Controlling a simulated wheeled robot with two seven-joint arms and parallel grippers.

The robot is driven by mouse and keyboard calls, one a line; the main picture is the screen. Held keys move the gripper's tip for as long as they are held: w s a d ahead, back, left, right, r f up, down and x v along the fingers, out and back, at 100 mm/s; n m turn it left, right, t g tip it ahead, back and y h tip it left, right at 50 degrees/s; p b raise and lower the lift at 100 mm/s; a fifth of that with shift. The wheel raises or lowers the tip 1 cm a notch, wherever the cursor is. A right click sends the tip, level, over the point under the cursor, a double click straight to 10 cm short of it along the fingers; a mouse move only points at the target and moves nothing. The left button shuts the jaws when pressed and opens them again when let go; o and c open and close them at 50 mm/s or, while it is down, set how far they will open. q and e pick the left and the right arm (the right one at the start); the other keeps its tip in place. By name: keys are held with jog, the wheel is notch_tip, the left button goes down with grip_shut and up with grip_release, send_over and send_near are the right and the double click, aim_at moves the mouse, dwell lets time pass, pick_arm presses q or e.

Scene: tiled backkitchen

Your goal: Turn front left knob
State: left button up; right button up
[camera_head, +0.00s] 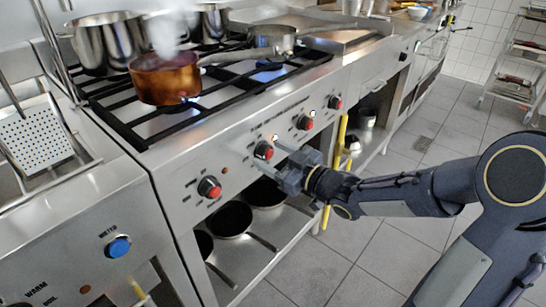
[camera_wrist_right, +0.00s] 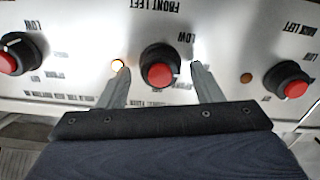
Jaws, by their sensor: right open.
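The front left knob (camera_head: 263,150) is a black knob with a red cap on the steel stove panel. In the right wrist view the same knob (camera_wrist_right: 160,67) sits between the two fingers, under an upside-down "FRONT LEFT" label. My right gripper (camera_head: 277,158) is open in front of the panel. In the wrist view its fingers (camera_wrist_right: 159,76) stand on either side of the knob, with visible gaps. A lit lamp (camera_wrist_right: 118,66) shows beside the left finger. My left gripper is not in view.
The back left knob (camera_wrist_right: 290,80) and another knob (camera_wrist_right: 14,55) flank this one. A copper pan (camera_head: 165,80) stands over a flame, its handle pointing right. Pans (camera_head: 230,218) lie on the shelf below. The tiled floor (camera_head: 320,265) is clear.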

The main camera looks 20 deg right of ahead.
jog(key=shift+w, duration=0.1)
jog(key=c, duration=1)
jog(key=n+b, duration=0.2)
jog(key=shift+a+f+b, duration=0.1)
jog(key=shift+f+b, duration=0.05)
jog(key=shift+b, duration=0.2)
jog(key=n+b, duration=0.3)
jog(key=n, duration=0.1)
jog(key=n+b, duration=0.3)
jog(key=n, duration=0.1)
jog(key=shift+b, duration=0.35)
jog(key=shift+n+b, duration=0.65)
jog(key=shift+n, duration=0.35)
